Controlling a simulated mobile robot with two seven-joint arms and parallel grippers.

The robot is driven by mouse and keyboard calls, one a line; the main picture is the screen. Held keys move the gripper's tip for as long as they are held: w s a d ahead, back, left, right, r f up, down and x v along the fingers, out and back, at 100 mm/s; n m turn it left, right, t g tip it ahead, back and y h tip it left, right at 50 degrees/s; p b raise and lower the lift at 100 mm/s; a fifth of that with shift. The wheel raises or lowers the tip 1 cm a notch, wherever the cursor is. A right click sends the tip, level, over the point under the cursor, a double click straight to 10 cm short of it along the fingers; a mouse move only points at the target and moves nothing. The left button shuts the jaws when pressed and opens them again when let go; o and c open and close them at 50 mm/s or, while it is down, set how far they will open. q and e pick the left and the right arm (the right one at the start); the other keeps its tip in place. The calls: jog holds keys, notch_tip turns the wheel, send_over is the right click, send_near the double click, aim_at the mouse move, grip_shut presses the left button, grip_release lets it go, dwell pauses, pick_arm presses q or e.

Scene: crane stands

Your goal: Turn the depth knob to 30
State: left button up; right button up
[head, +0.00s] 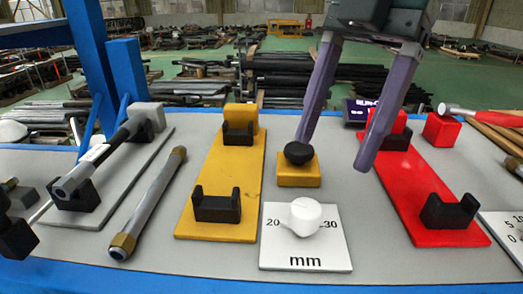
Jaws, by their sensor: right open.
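The white depth knob (305,215) stands on a square white dial plate (285,250) marked 20 on its left, 30 on its right and "mm" in front. Which mark the knob points to is not clear. My right gripper (335,153) comes down from the top, its two purple fingers wide apart and empty. It hangs behind and above the knob in the picture, not touching it. Its left fingertip is close to a round black knob (298,153) on a yellow block (298,176); contact cannot be told. My left gripper is not seen.
A yellow stand (220,180) with black cradles is left of the plate, a red stand (405,185) right. Further left lie a grey rod with brass ends (150,200) and a grey tool (100,165) on cradles.

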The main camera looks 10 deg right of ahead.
aim_at(309, 205)
jog(key=p+x, duration=0.3)
jog(key=x, duration=0.4)
jog(key=shift+r, duration=0.1)
jog(key=shift+s+a+f, duration=0.1)
jog(key=shift+f, duration=0.3)
grip_shut()
